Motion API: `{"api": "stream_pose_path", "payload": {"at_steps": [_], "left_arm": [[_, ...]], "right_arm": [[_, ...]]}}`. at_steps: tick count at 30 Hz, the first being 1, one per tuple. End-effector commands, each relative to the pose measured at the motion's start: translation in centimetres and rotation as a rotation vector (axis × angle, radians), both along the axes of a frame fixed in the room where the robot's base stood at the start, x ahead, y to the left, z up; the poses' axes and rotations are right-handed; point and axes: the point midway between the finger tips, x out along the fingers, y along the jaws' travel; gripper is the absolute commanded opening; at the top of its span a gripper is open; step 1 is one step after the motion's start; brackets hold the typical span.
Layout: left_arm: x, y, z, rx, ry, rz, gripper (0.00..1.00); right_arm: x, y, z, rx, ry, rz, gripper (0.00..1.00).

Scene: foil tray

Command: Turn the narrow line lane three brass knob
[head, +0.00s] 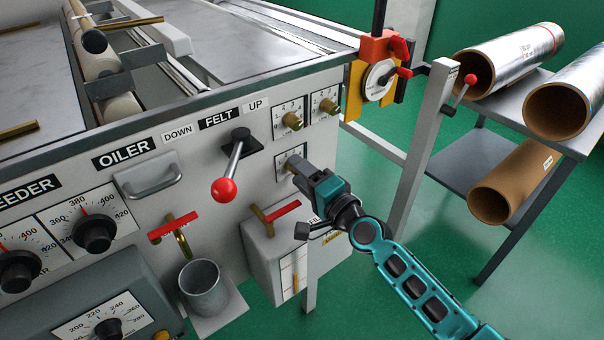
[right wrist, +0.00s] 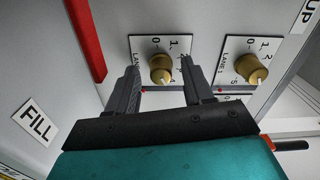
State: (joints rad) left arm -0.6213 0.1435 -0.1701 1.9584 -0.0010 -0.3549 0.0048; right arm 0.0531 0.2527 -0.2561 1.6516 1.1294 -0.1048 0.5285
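Small brass knobs sit on white numbered dial plates on the pale machine front. The lower knob (right wrist: 160,70), on a plate marked LANE with its number too small to read surely, shows between my right gripper's fingertips in the right wrist view. My right gripper (right wrist: 160,74) is open, with a visible gap on each side of the knob. In the head view my right gripper (head: 292,165) covers that knob and part of its dial plate (head: 282,174). My left gripper is not in view.
Two more brass knobs, the upper left one (head: 292,120) and the upper right one (head: 327,106), are above. A red-ball lever (head: 224,189) projects to the left. A red-handled valve (head: 283,211) and box are below. A grey post (head: 430,140) stands right.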

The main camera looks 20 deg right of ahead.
Motion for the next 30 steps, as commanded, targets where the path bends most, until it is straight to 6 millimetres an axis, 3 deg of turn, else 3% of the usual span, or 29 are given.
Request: {"api": "stream_pose_path", "payload": {"at_steps": [11, 24, 30], "left_arm": [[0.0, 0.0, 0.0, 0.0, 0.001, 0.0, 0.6], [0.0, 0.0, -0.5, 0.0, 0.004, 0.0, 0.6], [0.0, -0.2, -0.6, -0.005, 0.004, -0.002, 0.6]], "right_arm": [[-0.6, -0.3, 0.0, -0.001, -0.001, -0.001, 0.54], [-8.5, -3.1, -0.2, -0.004, 0.002, 0.001, 0.54], [-11.1, -4.1, -0.1, -0.002, 0.0, 0.0, 0.54]]}}
